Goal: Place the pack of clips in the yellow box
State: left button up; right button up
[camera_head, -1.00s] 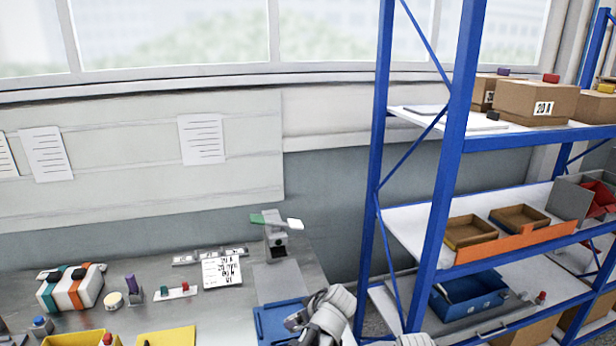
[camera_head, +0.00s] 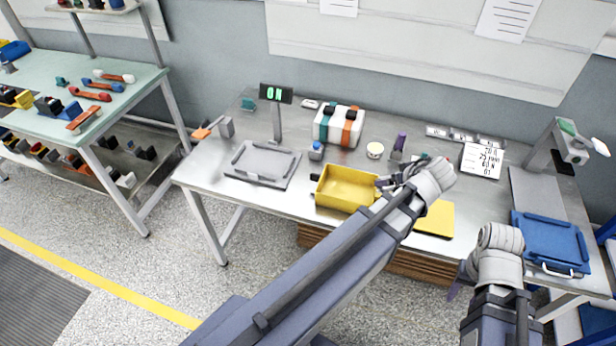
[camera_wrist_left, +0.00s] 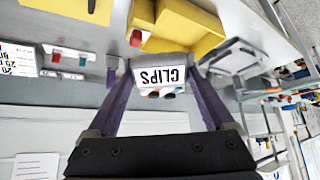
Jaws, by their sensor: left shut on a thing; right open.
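The yellow box (camera_head: 340,190) is an open tray near the table's front edge. It also shows just beyond the pack in the left wrist view (camera_wrist_left: 185,22). In the head view, my left arm reaches over the table to the box's right side, and its hand hides the pack. My right gripper (camera_head: 455,287) is open, low in front of the table.
A flat yellow piece (camera_head: 437,219) lies right of the box. Behind stand an orange-striped white case (camera_head: 339,126), a round tub (camera_head: 375,150) and a purple-topped item (camera_head: 398,145). A grey tray (camera_head: 264,163) is left and a blue tray (camera_head: 551,240) right.

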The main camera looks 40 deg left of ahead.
aim_at(345, 195)
jog(key=j+u, duration=0.1)
jog(key=j, duration=0.75)
jog(key=i+j, duration=0.15)
jog(key=j, duration=0.7)
jog(key=u, duration=0.05)
